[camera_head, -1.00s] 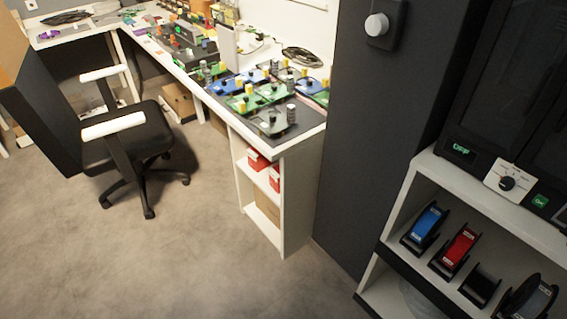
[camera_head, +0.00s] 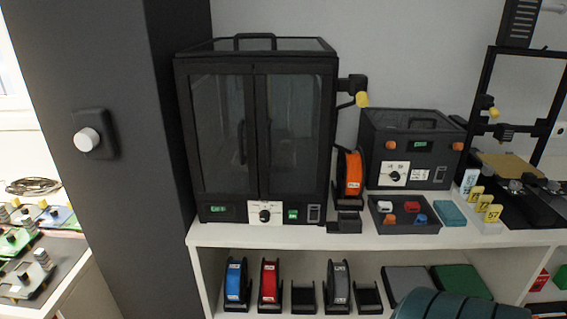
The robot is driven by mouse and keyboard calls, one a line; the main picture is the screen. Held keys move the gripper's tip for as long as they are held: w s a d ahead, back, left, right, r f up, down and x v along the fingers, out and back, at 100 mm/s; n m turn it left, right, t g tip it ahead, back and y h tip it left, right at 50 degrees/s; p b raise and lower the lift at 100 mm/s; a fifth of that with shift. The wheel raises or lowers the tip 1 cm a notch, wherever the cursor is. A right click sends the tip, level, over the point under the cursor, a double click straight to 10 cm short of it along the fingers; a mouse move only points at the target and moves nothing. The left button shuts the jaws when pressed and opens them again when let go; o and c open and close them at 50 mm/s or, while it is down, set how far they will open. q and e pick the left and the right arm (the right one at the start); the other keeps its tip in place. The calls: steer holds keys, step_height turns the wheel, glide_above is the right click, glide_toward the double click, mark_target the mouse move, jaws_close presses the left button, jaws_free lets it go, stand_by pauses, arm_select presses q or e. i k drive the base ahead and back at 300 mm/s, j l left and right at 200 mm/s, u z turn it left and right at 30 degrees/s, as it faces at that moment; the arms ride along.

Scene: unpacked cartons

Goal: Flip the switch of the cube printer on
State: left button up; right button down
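A large black box-shaped printer (camera_head: 254,135) with two glazed front doors stands upright on the white shelf top, left of centre; it looks like the cube printer. Its lower front strip carries a small green-lit display (camera_head: 218,211), too small to read surely now. Right of it are a white panel with a black round knob (camera_head: 265,215), a green button (camera_head: 293,214) and a grey rocker-like switch (camera_head: 314,213). The switch's position cannot be told. Neither of my grippers is in view.
A dark column with a white knob (camera_head: 87,141) stands at left. A smaller black box (camera_head: 408,150) with its own display and knob, an orange spool (camera_head: 349,175), a parts tray (camera_head: 404,214) and an open-frame machine (camera_head: 530,100) are at right. Spools sit below. A teal ribbed object (camera_head: 455,306) is at bottom right.

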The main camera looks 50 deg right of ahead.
mark_target(314, 215)
steer(key=z, duration=1.75)
